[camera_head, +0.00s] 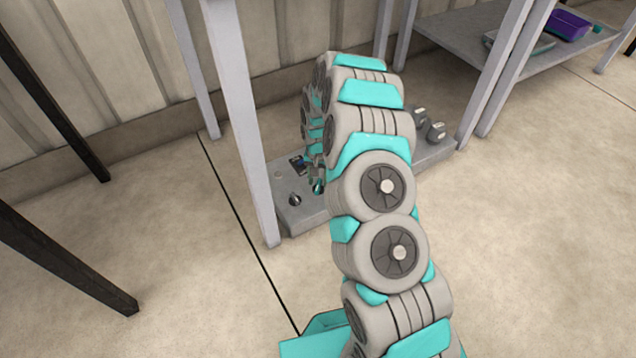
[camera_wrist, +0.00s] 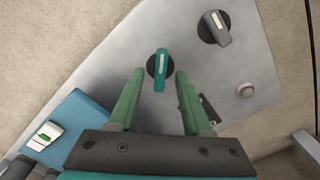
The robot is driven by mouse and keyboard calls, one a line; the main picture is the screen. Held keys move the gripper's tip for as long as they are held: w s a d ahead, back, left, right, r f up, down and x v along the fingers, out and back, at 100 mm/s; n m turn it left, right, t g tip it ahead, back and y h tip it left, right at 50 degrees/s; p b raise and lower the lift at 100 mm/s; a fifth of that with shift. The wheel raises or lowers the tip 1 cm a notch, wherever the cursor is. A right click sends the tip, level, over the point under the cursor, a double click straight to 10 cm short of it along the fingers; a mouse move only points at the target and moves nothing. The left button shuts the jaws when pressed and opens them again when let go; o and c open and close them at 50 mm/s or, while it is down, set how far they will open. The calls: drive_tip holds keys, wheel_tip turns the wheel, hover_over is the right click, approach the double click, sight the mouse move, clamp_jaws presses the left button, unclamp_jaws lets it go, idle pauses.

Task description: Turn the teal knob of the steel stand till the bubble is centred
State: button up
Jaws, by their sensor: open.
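The teal knob (camera_wrist: 160,70) sits on a dark round base on the steel stand (camera_wrist: 120,65), with a pale mark at its top end. In the wrist view my gripper (camera_wrist: 160,76) is open, with one green finger on each side of the knob and visible gaps between. How deep the fingertips reach I cannot tell. In the head view the stand (camera_head: 298,222) is low on the floor, partly hidden by my arm.
A dark grey knob (camera_wrist: 215,28) and a round silver button (camera_wrist: 245,90) are on the same plate, right of the teal knob. Pale table legs (camera_head: 245,130) stand close beside the stand. A purple bin (camera_head: 565,24) lies on a shelf at upper right.

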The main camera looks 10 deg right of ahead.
drive_tip(key=shift+f, duration=0.7)
drive_tip(key=shift+c, duration=0.4)
clamp_jaws()
